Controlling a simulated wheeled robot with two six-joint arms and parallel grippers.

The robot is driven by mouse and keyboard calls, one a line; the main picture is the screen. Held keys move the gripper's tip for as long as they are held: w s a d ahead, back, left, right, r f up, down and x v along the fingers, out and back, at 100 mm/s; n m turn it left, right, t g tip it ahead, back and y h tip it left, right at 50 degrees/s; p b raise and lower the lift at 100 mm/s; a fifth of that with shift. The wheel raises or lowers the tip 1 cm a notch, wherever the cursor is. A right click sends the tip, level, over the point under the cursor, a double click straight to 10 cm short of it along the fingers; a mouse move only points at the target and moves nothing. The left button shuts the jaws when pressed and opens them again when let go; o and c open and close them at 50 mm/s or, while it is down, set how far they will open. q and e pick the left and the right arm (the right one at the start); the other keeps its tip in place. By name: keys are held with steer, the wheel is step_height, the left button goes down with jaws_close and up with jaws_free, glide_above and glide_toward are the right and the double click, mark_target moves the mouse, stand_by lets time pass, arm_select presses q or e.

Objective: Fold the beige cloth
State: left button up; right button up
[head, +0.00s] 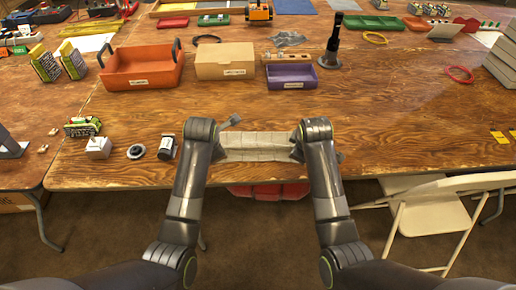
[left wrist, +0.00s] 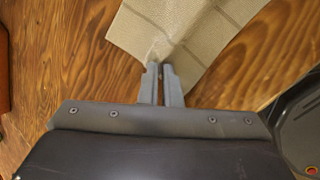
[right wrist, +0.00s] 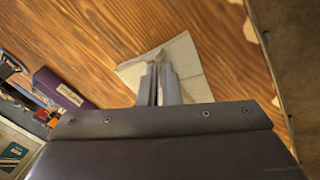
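The beige cloth (head: 257,147) lies near the table's front edge, stretched between my two grippers, with crease lines across it. In the left wrist view, my left gripper (left wrist: 160,68) has its fingers nearly together on a puckered edge of the cloth (left wrist: 190,28). In the right wrist view, my right gripper (right wrist: 159,68) has its fingers close together with a bit of the cloth (right wrist: 185,58) pinched up between them. In the head view, my wrists hide both fingertips and the cloth's ends.
On the wooden table (head: 400,130), an orange bin (head: 142,66), a cardboard box (head: 225,62), a purple bin (head: 291,77) and a dark bottle-like object (head: 333,45) stand behind the cloth. Small parts (head: 98,147) lie to the left. A folding chair (head: 432,215) stands at front right.

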arm_select(q)
steer(key=o, duration=0.7)
arm_select(e)
steer(key=o, duration=0.7)
arm_select(q)
steer(key=shift+o, duration=0.2)
steer(key=shift+s, duration=0.1)
arm_select(e)
steer(key=shift+o, duration=0.2)
steer(key=shift+s, duration=0.1)
